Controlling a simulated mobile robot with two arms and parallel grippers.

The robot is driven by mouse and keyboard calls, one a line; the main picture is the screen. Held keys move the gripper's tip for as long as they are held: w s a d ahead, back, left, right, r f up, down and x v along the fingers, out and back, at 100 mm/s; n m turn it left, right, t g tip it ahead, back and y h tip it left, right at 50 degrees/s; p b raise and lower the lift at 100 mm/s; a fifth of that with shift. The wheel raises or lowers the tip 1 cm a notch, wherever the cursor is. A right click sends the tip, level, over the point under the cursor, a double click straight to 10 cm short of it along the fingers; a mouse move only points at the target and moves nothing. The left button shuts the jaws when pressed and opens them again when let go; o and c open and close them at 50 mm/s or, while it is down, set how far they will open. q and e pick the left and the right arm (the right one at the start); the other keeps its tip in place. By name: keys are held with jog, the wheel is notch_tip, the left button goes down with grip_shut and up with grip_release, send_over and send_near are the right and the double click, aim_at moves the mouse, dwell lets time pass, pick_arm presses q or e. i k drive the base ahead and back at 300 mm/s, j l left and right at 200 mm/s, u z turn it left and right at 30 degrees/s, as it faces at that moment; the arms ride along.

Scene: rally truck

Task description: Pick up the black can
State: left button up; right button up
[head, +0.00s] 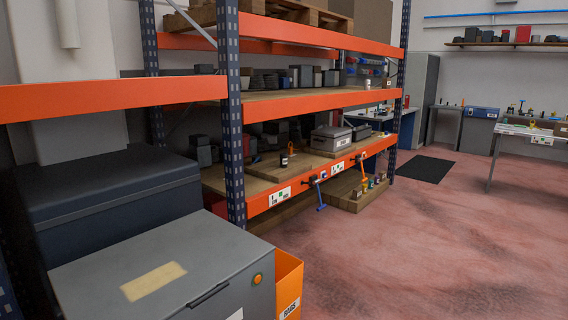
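A small black can (284,161) with a light label stands upright on the lower shelf board (236,182) of the orange and blue rack, near its front edge. Another small dark item with a light top sits close above or behind it; I cannot tell it clearly. Neither of my grippers shows in the head view.
A grey case (331,139) stands on the same shelf to the right. A large grey box (165,275) and an orange bin (288,285) fill the near left, in front of the rack. Several small cans stand on a low wooden platform (345,195). The reddish floor (430,240) at right is clear.

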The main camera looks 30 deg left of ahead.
aim_at(283, 156)
jog(key=i+j, duration=0.15)
jog(key=i, duration=0.4)
jog(key=i+j, duration=0.2)
jog(key=i, duration=0.35)
jog(key=i+j+z, duration=0.1)
jog(key=i, duration=0.5)
jog(key=i+u, duration=0.1)
jog(key=i, duration=0.4)
jog(key=i+l+u, duration=0.15)
jog(key=i, duration=0.35)
jog(key=i+l+u, duration=0.1)
jog(key=i, duration=0.4)
jog(key=i+l+u, duration=0.15)
jog(key=i, duration=0.3)
